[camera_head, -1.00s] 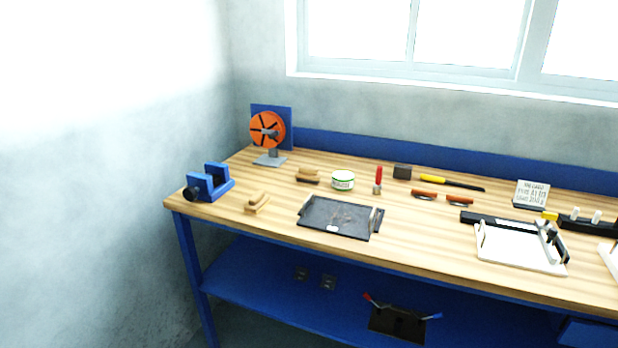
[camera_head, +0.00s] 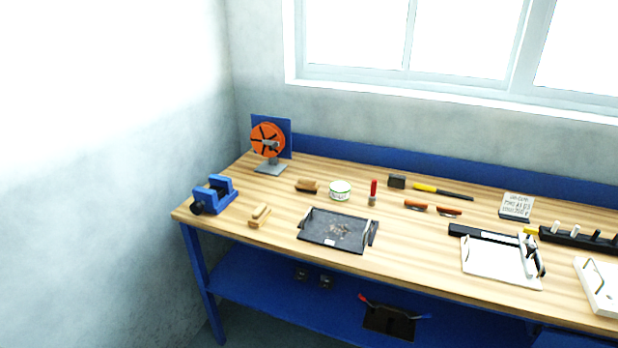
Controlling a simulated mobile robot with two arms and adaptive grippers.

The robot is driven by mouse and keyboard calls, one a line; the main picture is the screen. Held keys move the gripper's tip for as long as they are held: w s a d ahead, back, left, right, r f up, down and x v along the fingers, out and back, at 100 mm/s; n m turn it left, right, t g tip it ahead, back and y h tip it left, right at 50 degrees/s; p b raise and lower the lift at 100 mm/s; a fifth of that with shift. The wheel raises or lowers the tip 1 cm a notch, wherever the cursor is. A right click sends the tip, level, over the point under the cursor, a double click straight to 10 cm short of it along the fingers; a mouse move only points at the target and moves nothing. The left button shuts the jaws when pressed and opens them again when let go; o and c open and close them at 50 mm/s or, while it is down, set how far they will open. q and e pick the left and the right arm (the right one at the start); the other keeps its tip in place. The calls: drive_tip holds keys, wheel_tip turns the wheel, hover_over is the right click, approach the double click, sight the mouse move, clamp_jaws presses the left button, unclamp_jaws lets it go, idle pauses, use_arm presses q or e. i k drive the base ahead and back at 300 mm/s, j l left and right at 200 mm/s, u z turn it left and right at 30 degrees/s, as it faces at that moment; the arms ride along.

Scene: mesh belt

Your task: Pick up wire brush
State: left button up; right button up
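Two small brush-like things with wooden tops lie on the left part of the workbench (camera_head: 400,251). One brush-like thing (camera_head: 307,185), with a dark underside, lies behind the dark tray. The other (camera_head: 260,215), paler all over, lies near the front edge, just right of the blue vise. They are too small for me to tell which is the wire brush. Neither of my grippers is in view.
A blue vise (camera_head: 213,195) and an orange reel (camera_head: 268,140) stand at the left end. A dark tray (camera_head: 312,232), a white-green tin (camera_head: 340,189), a red-handled tool (camera_head: 373,189) and a white tray (camera_head: 500,275) are on the bench. A blue shelf (camera_head: 260,290) runs below.

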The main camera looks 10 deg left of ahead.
sight(303, 183)
drive_tip(key=i+j+z, duration=0.25)
drive_tip(key=j, duration=0.4)
drive_tip(key=i+j+z, duration=0.1)
drive_tip(key=i+j, duration=0.2)
drive_tip(key=i+j+z, duration=0.15)
drive_tip(key=j, duration=0.25)
drive_tip(key=i+j+z, duration=0.1)
drive_tip(key=j, duration=0.3)
drive_tip(key=i+j+z, duration=0.15)
drive_tip(key=j, duration=0.2)
